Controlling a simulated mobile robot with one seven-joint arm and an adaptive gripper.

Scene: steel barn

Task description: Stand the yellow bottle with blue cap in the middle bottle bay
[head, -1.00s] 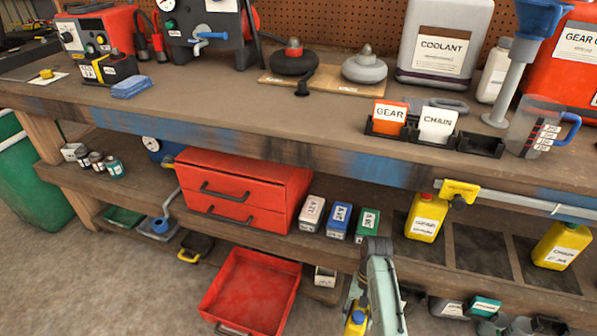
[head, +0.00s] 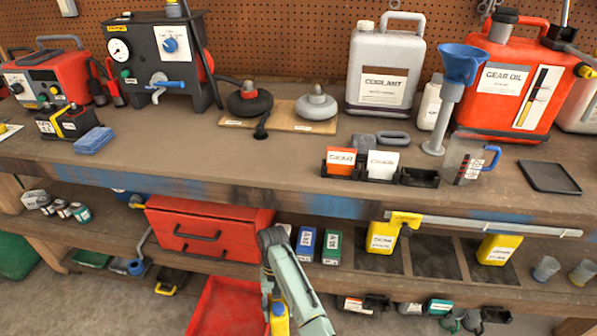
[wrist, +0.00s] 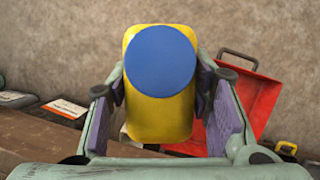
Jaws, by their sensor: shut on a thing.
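A yellow bottle with a blue cap (wrist: 160,118) is upright between the finger pads of my gripper (wrist: 160,84); the round cap faces the wrist camera. In the head view the bottle (head: 279,320) shows at the bottom edge, partly hidden by my arm, below and in front of the lower shelf. My gripper is shut on it. The middle bottle bay (head: 434,256) is a dark, empty recess on the shelf. A yellow bottle (head: 382,238) stands in the left bay and another (head: 497,249) in the right bay.
A silver bar with a yellow clamp (head: 403,219) runs along the shelf's front above the bays. The red drawer box (head: 205,228) and blue and green cartons (head: 331,248) stand left of the bays. A red tray (head: 215,308) is low beside the bottle.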

